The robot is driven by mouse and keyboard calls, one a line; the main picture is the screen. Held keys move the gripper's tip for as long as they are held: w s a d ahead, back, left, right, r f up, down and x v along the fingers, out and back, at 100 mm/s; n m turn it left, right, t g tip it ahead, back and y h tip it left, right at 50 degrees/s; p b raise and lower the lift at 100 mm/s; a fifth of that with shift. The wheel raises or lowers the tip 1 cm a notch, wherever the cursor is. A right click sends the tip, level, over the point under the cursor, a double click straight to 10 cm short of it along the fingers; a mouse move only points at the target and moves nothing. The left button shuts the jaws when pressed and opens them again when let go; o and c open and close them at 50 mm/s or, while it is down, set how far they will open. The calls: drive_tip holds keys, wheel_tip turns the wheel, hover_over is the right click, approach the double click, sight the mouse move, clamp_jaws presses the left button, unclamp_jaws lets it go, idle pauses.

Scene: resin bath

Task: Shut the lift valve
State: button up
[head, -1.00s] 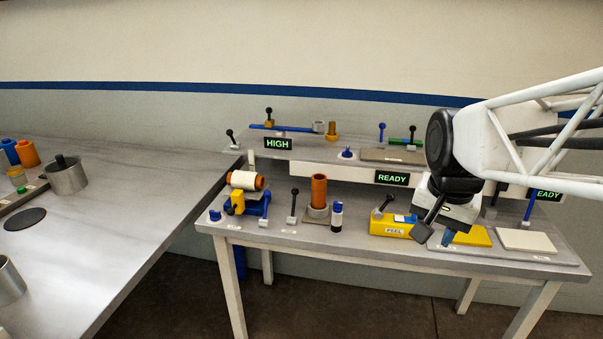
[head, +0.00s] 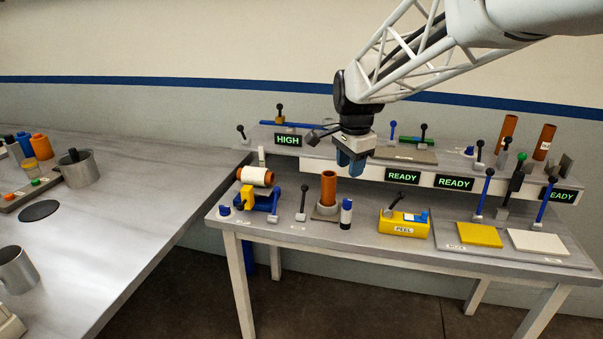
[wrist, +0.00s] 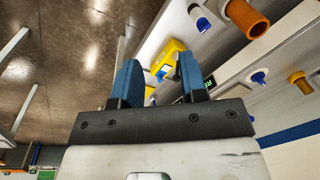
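My gripper (head: 352,172) hangs over the bench, in front of the rear shelf and above the gap between the orange cylinder and the yellow box. In the wrist view its two blue fingers (wrist: 158,65) stand apart with nothing between them. Several levers are in view and I cannot read which one is the lift valve. A black-knobbed lever (head: 302,203) stands on the lower bench left of the orange cylinder (head: 328,188). Another lever (head: 241,132) and a further one (head: 280,112) are at the shelf's left end. Blue levers (head: 485,195) stand at the right.
A yellow box (head: 404,225) marked PEEL and a blue-and-white bottle (head: 346,213) stand on the lower bench. A yellow pad (head: 473,235) and a white pad (head: 538,243) lie right. Signs read HIGH (head: 288,140) and READY (head: 402,176). A grey table (head: 120,235) adjoins at left.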

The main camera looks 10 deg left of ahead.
drive_tip(key=w+a+f+m, duration=0.1)
drive_tip(key=w+a+f, duration=0.15)
drive_tip(key=a, duration=0.25)
drive_tip(key=w+a+f+m, duration=0.1)
drive_tip(key=w+a, duration=0.3)
drive_tip(key=a, duration=0.2)
drive_tip(key=m+g, duration=0.1)
drive_tip(key=m, duration=0.5)
hover_over(224, 206)
drive_tip(key=f, duration=1.7)
drive_tip(key=shift+d+f, duration=0.1)
drive_tip(key=shift+d, duration=0.3)
drive_tip(key=shift+a+f+m, duration=0.25)
drive_tip(key=shift+a+m, duration=0.05)
drive_tip(key=shift+a, duration=0.1)
drive_tip(key=shift+f, duration=0.15)
drive_tip(key=shift+f, duration=3.75)
clamp_jaws()
